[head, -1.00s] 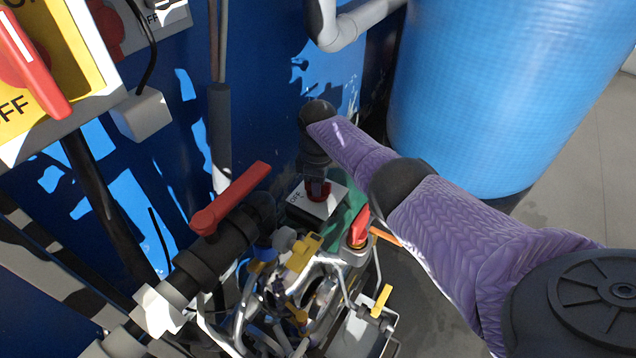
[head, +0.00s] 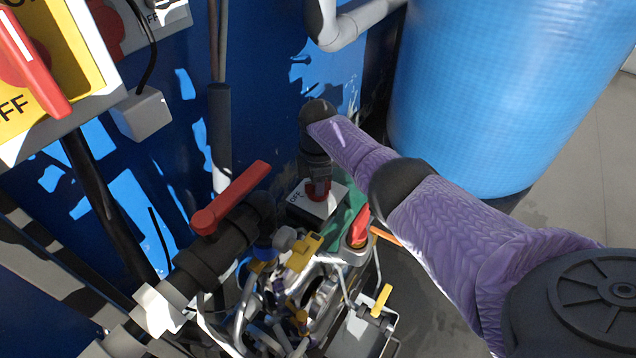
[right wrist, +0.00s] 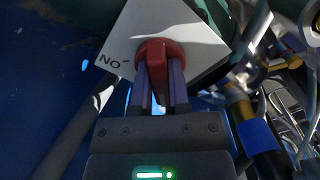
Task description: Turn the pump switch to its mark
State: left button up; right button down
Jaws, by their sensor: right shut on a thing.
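The pump switch is a small box with a white top plate (head: 326,207) and a red knob (head: 319,194), low in the middle of the head view. "OFF" shows on the plate's left side there. My right gripper (head: 318,183) points down onto the knob from above and is shut on it. In the right wrist view the two fingers of the gripper (right wrist: 159,82) flank the red knob (right wrist: 160,52). An upside-down "ON" with a short dark mark shows on the plate (right wrist: 190,25), left of the knob. My left gripper is not in view.
A red-handled valve (head: 232,198) on a black pipe stands left of the switch. Metal tubing with yellow handles (head: 305,252) and another red knob (head: 358,228) are close in front. A blue tank (head: 500,90) stands right. A yellow panel with a red switch (head: 32,70) is upper left.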

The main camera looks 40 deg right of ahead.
jog(key=c, duration=0.6)
grip_release()
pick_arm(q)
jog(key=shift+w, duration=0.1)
pick_arm(e)
jog(key=shift+r, duration=0.1)
notch_tip(320, 180, up, 10)
jog(key=p, duration=0.5)
jog(key=shift+p, duration=0.4)
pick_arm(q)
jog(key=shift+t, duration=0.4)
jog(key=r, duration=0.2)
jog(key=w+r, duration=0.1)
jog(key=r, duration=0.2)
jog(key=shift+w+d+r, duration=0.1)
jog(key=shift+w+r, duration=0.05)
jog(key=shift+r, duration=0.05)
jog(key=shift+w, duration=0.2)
